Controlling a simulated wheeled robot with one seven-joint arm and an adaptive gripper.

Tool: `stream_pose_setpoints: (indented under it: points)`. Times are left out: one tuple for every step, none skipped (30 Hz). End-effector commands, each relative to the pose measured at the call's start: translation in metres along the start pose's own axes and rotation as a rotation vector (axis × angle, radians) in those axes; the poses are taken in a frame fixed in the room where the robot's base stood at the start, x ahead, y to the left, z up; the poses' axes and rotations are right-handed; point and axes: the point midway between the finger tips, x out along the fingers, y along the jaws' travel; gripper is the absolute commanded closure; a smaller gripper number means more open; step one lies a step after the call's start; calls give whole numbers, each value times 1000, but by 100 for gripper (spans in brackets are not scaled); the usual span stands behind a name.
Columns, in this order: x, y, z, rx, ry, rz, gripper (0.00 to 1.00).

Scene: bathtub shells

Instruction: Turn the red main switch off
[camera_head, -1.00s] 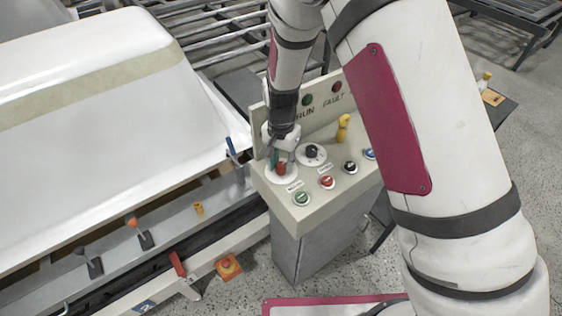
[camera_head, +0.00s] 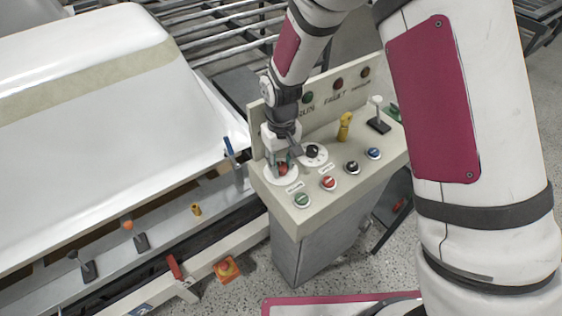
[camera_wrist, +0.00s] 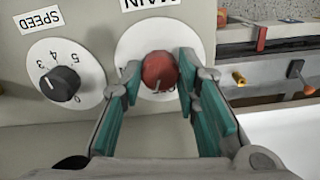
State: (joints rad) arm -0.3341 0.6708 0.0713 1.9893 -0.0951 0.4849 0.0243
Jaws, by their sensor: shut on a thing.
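The red main switch (camera_wrist: 159,71) is a round red knob on a white disc (camera_wrist: 132,48) under a label reading MAIN in the wrist view. In the head view the red knob (camera_head: 283,169) shows at the left end of the control panel (camera_head: 315,200). My gripper (camera_wrist: 155,90) has its green-padded fingers on both sides of the knob, shut on it. In the head view my gripper (camera_head: 281,166) comes down over the knob from above. The fingers hide part of the knob and disc, and I cannot read its pointer position.
A black speed dial (camera_wrist: 61,84) sits beside the switch. Green (camera_head: 302,200), red (camera_head: 328,183), black (camera_head: 352,167) and blue (camera_head: 374,153) buttons line the panel's front. A yellow-handled lever (camera_head: 345,125) and a white-topped lever (camera_head: 377,112) stand further right. A white tub shell (camera_head: 110,110) lies left.

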Motion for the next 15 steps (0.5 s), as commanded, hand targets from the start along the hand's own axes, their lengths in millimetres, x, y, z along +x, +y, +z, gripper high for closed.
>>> stream_pose_setpoints:
  points:
    - [0, 1, -2, -38, 2, 0, 99]
    - [0, 1, -2, -65, 2, 0, 99]
    - [0, 1, -1, -97, 2, 0, 99]
    - [0, 1, -1, -120, 2, 0, 99]
    - [0, 1, -1, -142, 2, 0, 99]
    - [0, 1, -1, -171, 2, 0, 99]
    - [0, 1, -1, -193, 2, 0, 99]
    - [0, 1, -2, -212, 3, 0, 99]
    - [0, 1, -2, -236, 3, 0, 99]
    - [0, 1, -2, -251, 3, 0, 99]
    - [0, 1, -2, -267, 3, 0, 99]
    - [0, 1, -2, -288, 3, 1, 99]
    - [0, 1, -2, -300, 4, 1, 99]
    - [0, 1, -2, -313, 4, 1, 99]
    - [0, 1, -2, -327, 4, 0, 99]
